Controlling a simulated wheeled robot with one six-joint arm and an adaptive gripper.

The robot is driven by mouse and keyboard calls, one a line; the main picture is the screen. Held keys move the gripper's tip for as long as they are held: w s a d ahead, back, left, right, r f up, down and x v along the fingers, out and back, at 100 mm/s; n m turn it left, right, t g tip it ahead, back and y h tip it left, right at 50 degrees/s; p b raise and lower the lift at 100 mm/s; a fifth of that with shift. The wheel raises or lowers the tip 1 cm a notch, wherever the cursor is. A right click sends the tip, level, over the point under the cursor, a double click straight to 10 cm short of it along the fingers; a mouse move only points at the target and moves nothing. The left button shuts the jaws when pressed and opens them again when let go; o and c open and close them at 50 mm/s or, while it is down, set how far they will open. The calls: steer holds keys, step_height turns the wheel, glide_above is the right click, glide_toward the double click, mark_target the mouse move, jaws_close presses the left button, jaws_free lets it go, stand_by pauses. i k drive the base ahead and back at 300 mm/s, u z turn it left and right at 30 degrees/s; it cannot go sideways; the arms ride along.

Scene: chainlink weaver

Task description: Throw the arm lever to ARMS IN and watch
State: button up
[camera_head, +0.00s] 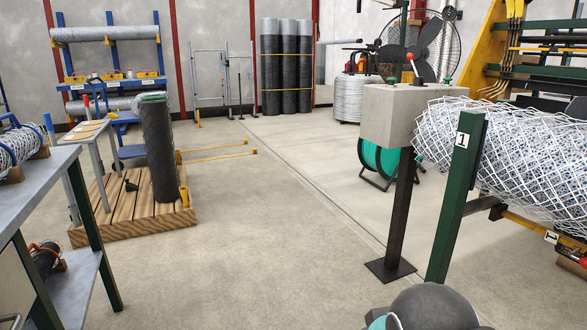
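No ARMS IN marking is readable, and I cannot tell for sure which handle is the arm lever. A grey control pedestal (398,112) stands right of centre on a dark post, with small green-topped controls (392,81) and a red-tipped stick (411,62) on its top. Another upright stick with a red top (87,106) stands by the small slanted table above the wooden pallet at left. My gripper is not in view; a rounded dark grey part at the bottom edge seems to be mine.
A green post (456,200) marked 1 and a large mesh roll (510,150) block the right. A wooden pallet (140,222) holds a dark upright roll (158,150). A metal bench (36,180) stands at left. The concrete floor (270,230) between is clear.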

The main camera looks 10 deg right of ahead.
mark_target(410, 57)
steer(key=u, duration=0.05)
steer(key=i, duration=3.9)
steer(key=z, duration=2.5)
